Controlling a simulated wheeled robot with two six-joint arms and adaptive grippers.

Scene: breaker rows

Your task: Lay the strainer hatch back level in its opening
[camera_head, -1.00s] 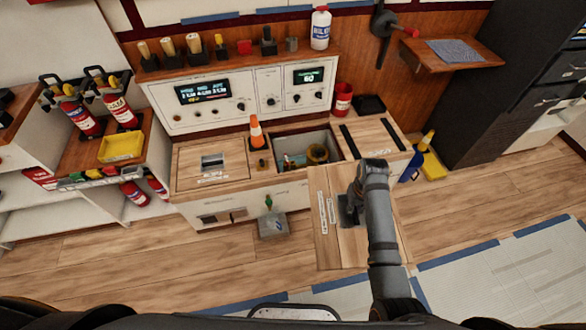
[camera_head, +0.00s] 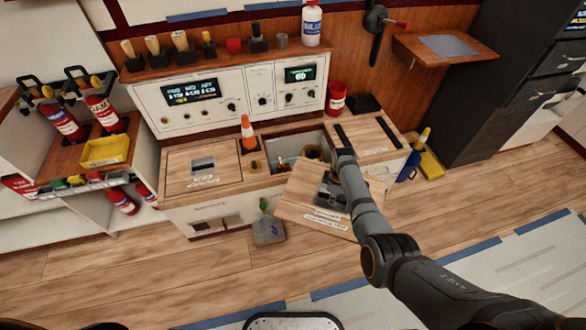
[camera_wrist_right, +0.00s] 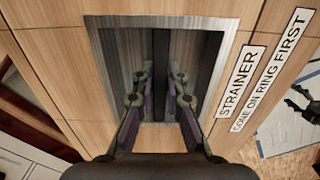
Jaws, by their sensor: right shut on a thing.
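The strainer hatch (camera_head: 298,207) is a wooden panel with white labels, held in the air in front of the counter. It is turned and partly covers the front of its opening (camera_head: 284,150). My right gripper (camera_head: 333,190) is shut on the hatch at its recessed metal pull. In the right wrist view both fingers (camera_wrist_right: 160,88) reach into the recess, beside the label "STRAINER / CONE ON RING FIRST" on the hatch (camera_wrist_right: 70,85). My left gripper is out of view.
An orange cone (camera_head: 248,134) stands on the counter left of the opening. A closed hatch (camera_head: 204,170) lies further left, and a dark-striped top (camera_head: 368,136) lies right. A grey box (camera_head: 268,231) sits on the floor in front. The control panel stands behind.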

